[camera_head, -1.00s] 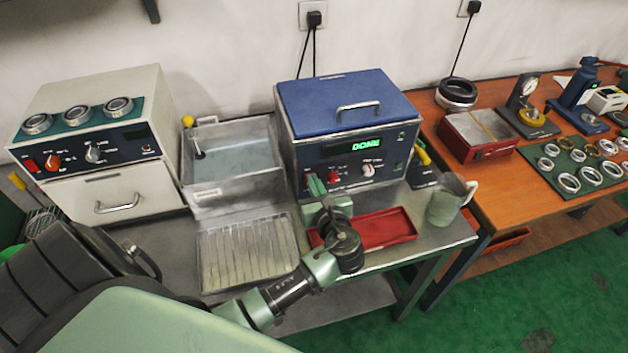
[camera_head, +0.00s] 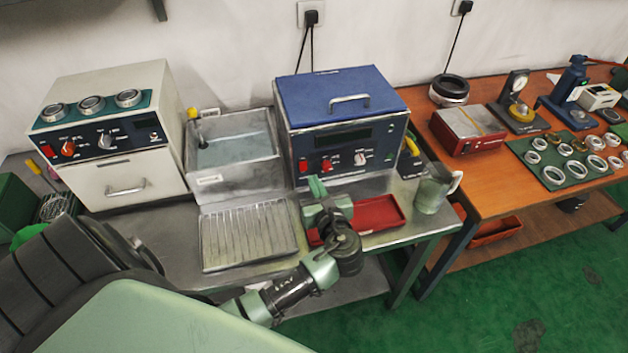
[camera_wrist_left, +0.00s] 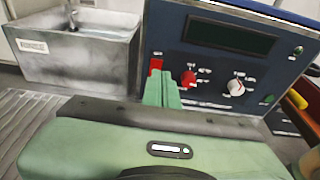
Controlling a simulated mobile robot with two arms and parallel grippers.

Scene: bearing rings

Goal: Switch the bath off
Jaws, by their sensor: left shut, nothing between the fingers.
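The bath (camera_head: 338,98) is a box with a blue lid, a handle and a dark blue front panel. Its display (camera_head: 345,144) is dark, and is also dark in the left wrist view (camera_wrist_left: 228,38). A red rocker switch (camera_wrist_left: 156,66) sits at the panel's left, beside a red knob (camera_wrist_left: 188,78) and a white knob (camera_wrist_left: 236,87). My left gripper (camera_head: 315,186) has its green fingers shut and empty, just in front of the panel below the switch. In the left wrist view the fingertips (camera_wrist_left: 161,88) overlap the switch's lower edge; contact cannot be told. My right gripper is not in view.
An open metal tank (camera_head: 235,155) stands left of the bath, with a ribbed drain tray (camera_head: 248,236) in front. A red tray (camera_head: 378,213) lies beneath my left gripper. A white oven (camera_head: 125,180) is farther left.

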